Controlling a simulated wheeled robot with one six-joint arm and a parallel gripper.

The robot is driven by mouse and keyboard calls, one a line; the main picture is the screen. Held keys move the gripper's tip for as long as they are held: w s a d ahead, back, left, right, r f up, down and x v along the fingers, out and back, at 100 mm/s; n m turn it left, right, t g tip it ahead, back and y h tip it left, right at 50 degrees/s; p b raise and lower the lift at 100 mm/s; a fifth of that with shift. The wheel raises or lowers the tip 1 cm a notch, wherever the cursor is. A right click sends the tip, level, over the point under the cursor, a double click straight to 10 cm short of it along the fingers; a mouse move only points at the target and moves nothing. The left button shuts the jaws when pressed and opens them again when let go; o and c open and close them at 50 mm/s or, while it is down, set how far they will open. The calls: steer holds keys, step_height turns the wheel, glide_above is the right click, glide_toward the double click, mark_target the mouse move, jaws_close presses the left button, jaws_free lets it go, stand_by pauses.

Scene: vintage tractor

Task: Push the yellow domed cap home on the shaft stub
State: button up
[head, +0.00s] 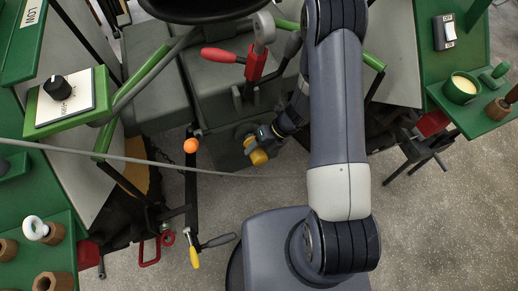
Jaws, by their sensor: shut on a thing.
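The yellow domed cap (259,156) is near the middle of the head view. My gripper (258,142) is shut on it, reaching down from the upper right. The gripper is small and dark here, so the contact of its fingers with the cap is hard to make out. I cannot pick out the shaft stub; it may be hidden by the cap, the gripper or the dark tractor parts. I cannot tell whether the cap touches a stub.
A lever with an orange knob (191,146) stands left of the gripper. A red-handled lever (219,55) rises above it. A yellow-tipped handle (194,257) is lower left. Green shelves flank both sides; the right one bears a green cup (461,88).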

mark_target(264, 161)
steer(key=shift+s+d+f+b, duration=0.1)
steer(key=shift+s+f+b, duration=0.1)
steer(key=shift+s, duration=0.5)
steer(key=shift+s+f+b, duration=0.1)
steer(key=shift+s+f, duration=0.05)
steer(key=shift+s, duration=0.55)
steer(key=shift+s+d+b, duration=0.15)
steer(key=shift+s+d, duration=0.05)
steer(key=shift+s, duration=0.3)
steer(key=shift+s+d+b, duration=0.15)
steer(key=shift+s+d, duration=0.05)
steer(key=shift+s, duration=0.25)
steer(key=shift+c, duration=0.5)
steer(key=shift+r, duration=0.1)
